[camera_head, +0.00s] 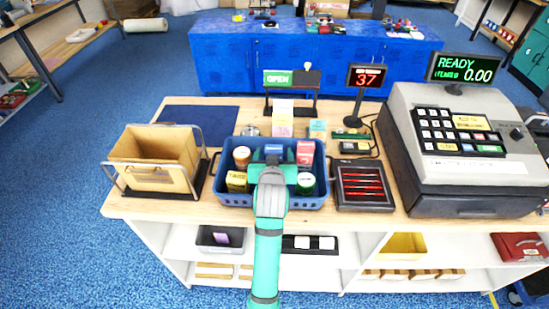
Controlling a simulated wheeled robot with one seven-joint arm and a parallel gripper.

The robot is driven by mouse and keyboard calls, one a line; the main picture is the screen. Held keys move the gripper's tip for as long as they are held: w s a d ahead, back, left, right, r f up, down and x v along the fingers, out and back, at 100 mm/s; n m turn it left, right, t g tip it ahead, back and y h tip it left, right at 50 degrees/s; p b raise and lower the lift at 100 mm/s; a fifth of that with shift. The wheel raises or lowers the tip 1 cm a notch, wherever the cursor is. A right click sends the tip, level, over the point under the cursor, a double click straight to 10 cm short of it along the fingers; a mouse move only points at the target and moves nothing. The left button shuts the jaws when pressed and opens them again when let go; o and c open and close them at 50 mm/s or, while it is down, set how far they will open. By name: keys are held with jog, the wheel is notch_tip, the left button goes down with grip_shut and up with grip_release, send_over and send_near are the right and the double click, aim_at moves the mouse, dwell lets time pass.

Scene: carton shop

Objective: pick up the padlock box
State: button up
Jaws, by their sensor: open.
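My gripper (272,158) is at the end of my teal arm, open, over the middle of a blue basket (235,200) on the wooden counter. The basket holds several small goods: a brown-orange jar (241,154), a yellow box (236,181), a blue box (273,149), a red-and-white box (305,151) and a green-and-white can (306,181). My gripper and wrist hide the basket's centre. The labels are too small to tell which is the padlock box. Whether the jaws touch anything cannot be told.
The blue mat (198,119) is clear.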

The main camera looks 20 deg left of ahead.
jog(key=shift+w, duration=0.1)
jog(key=c, duration=1.3)
